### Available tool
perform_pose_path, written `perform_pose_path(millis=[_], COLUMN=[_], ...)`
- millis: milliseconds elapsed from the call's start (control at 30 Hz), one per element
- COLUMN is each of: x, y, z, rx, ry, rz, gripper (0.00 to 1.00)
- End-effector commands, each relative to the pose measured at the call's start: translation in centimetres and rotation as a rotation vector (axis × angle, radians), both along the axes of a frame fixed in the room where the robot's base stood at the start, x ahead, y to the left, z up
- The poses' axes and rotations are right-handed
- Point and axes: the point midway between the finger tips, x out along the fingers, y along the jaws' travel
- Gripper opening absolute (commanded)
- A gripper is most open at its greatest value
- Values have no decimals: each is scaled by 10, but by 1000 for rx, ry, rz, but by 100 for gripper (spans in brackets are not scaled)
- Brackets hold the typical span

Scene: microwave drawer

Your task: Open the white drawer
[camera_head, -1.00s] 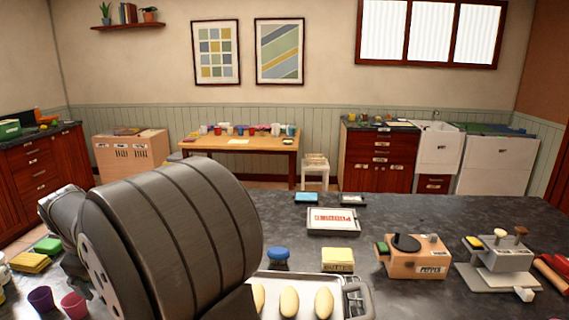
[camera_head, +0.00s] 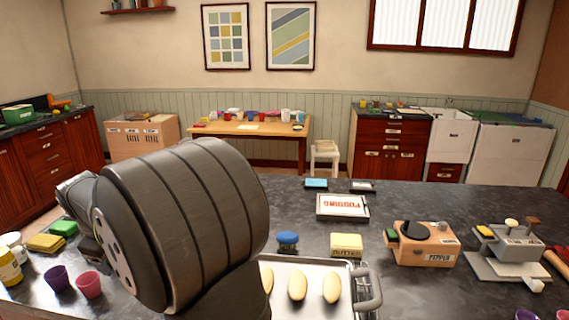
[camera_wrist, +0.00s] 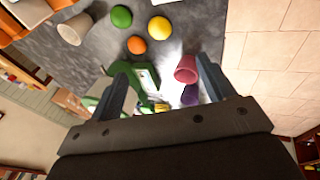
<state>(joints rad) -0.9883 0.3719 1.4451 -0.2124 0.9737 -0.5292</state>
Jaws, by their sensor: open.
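In the wrist view my gripper (camera_wrist: 163,70) is open, its two dark fingers spread apart and nothing visibly held between them. It hangs above or beside a dark worktop with small items on it. In the head view my gripper is hidden; my large grey arm link fills the lower left. I cannot clearly make out a white drawer in either view. A white-fronted unit (camera_head: 513,153) stands far off at the back right; I cannot tell whether it is a drawer.
The dark worktop (camera_head: 400,205) holds a metal tray (camera_head: 313,277) with several buns, a wooden pepper box (camera_head: 425,247), a pink cup (camera_head: 89,285) and a purple cup (camera_head: 57,279). The wrist view shows green (camera_wrist: 121,16), yellow (camera_wrist: 159,27) and orange (camera_wrist: 137,44) balls.

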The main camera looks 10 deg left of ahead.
Motion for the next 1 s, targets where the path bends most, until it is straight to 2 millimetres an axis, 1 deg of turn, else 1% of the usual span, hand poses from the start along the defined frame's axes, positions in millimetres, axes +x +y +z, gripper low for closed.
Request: perform_pose_path(millis=[33,133,267,333,467,500,700,833,900,1000], x=[0,2,16,30,60,69,106,120,125,128], y=[0,-1,-8,-16,-37,-44,-82,-100,-106,-111], z=[0,1,12,22,47,55,92,108,113,117], rx=[0,3,34,66,148,175,310,379,402,421], ry=[0,2,17,34,67,77,108,117,120,121], rz=[0,-14,-140,-271,-586,-688,-1157,-1372,-1444,-1503], gripper=[65,45,45,45,45,45,45,45,45,45])
